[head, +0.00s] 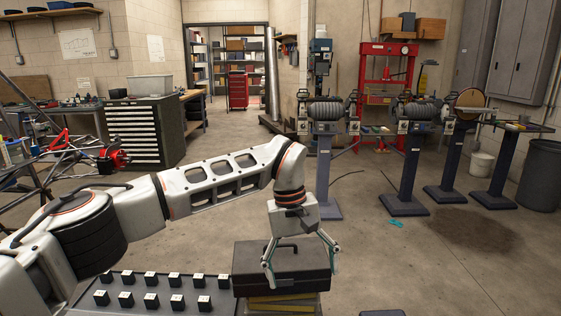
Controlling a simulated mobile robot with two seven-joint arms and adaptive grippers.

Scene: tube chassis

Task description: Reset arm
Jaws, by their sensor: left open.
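My left arm comes in from the left and bends down at the wrist in the head view. My left gripper (300,262) is open, its two thin fingers spread and pointing down. It hangs in front of a dark toolbox (250,257) with a handle on its lid. I cannot tell whether the fingers touch the toolbox. My right gripper is not in view.
Several black cubes (151,300) sit in rows on a dark surface left of the toolbox. A tube chassis (35,150) stands at the left, before a black drawer cabinet (140,132). Pedestal machines (326,125) and a red press (388,85) stand behind. The floor at right is mostly clear.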

